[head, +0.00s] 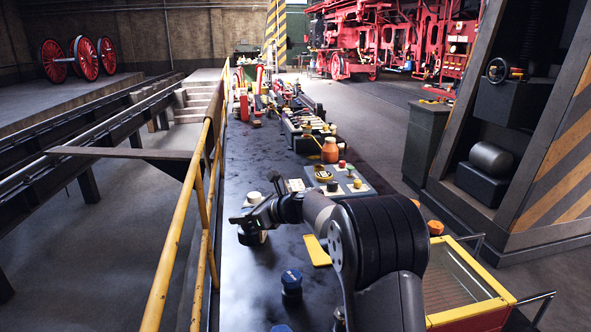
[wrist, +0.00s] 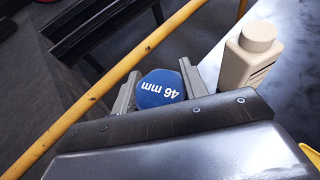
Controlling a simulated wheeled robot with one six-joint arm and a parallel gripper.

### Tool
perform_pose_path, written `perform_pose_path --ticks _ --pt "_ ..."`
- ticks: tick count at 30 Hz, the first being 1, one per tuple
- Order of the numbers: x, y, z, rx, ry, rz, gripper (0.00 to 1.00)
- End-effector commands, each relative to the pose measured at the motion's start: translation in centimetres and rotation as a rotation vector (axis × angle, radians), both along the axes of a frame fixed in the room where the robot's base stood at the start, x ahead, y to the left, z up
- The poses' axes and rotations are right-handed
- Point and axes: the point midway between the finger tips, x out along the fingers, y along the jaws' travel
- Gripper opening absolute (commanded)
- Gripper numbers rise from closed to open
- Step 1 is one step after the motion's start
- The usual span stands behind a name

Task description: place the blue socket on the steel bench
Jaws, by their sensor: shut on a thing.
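A blue socket (wrist: 160,88) marked "46 mm" sits between the two fingers of my gripper (wrist: 158,90) in the wrist view, and the fingers are shut on it. In the head view my gripper (head: 250,230) is over the left side of the dark steel bench (head: 245,295), near the yellow railing. The held socket is not clear there, and I cannot tell its height over the bench. Another blue-topped piece (head: 291,284) stands upright on the bench in front, with part of a further blue one (head: 282,328) at the bottom edge.
A cream bottle (wrist: 255,50) stands close to the right finger in the wrist view. The yellow railing (head: 176,235) runs along the bench's left side. A grey tray (head: 349,182) with small parts and an orange bottle (head: 330,151) lie farther back. Bare bench lies front left.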

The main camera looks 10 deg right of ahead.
Motion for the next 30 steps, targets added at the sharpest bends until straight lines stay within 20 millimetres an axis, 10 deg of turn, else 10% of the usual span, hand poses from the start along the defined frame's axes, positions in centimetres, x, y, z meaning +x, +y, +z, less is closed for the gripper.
perform_pose_path --ticks 30 --pt "0.0 0.0 -11.8 0.001 -0.002 -0.001 0.0"
